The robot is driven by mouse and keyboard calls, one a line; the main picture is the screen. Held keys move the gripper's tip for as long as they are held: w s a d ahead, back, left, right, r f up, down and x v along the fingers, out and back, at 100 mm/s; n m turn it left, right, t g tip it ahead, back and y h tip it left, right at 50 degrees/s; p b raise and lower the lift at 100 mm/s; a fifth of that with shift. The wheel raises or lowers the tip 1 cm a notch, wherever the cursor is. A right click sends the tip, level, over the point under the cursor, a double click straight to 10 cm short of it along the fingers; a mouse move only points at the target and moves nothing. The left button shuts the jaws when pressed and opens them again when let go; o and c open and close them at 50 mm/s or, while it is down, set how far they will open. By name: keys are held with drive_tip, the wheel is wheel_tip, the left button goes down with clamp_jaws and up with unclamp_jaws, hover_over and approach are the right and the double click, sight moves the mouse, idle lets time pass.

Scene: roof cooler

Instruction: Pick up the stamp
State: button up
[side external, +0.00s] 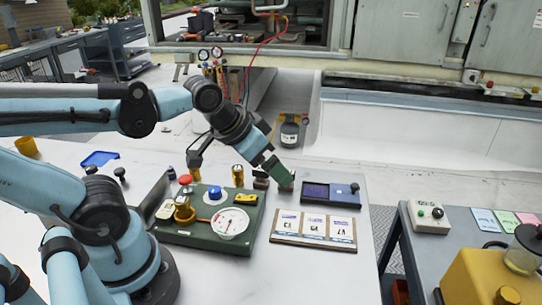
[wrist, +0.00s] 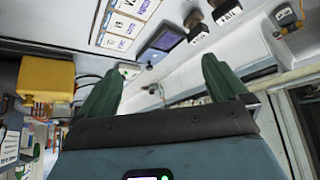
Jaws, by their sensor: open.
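Two dark stamp-like blocks with white lettered faces show in the wrist view, one reading FAIL (wrist: 228,13) and the other (wrist: 197,27) with lettering I cannot read fully. I cannot tell whether a finger touches one.
A blue ink pad (side external: 328,192) lies right of the blocks. A wooden board with cards (side external: 313,245) lies in front. A green gauge case (side external: 175,237) stands left. A yellow machine (side external: 475,280) is on the side table. The white bench front is clear.

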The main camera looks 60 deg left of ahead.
drive_tip(key=shift+s+d+f, duration=0.1)
drive_tip(key=shift+s+f, duration=0.1)
drive_tip(key=shift+f, duration=0.15)
drive_tip(key=shift+c, duration=0.8)
drive_tip(key=shift+f, duration=0.1)
drive_tip(key=c, duration=0.7)
drive_tip(key=shift+o, duration=0.2)
drive_tip(key=w+a+f+m+g, duration=0.1)
drive_tip(key=w+a+m+g, duration=0.65)
drive_tip(key=w, duration=0.35)
drive_tip(key=shift+t, duration=0.35)
drive_tip(key=f, duration=0.6)
drive_tip(key=shift+a+f, duration=0.35)
drive_tip(key=shift+a, duration=0.05)
drive_tip(key=f, duration=0.4)
drive_tip(key=shift+w+d+f, duration=0.15)
drive_tip(key=shift+w+d, duration=0.1)
drive_tip(key=shift+w, duration=0.05)
drive_tip(key=shift+f, duration=0.55)
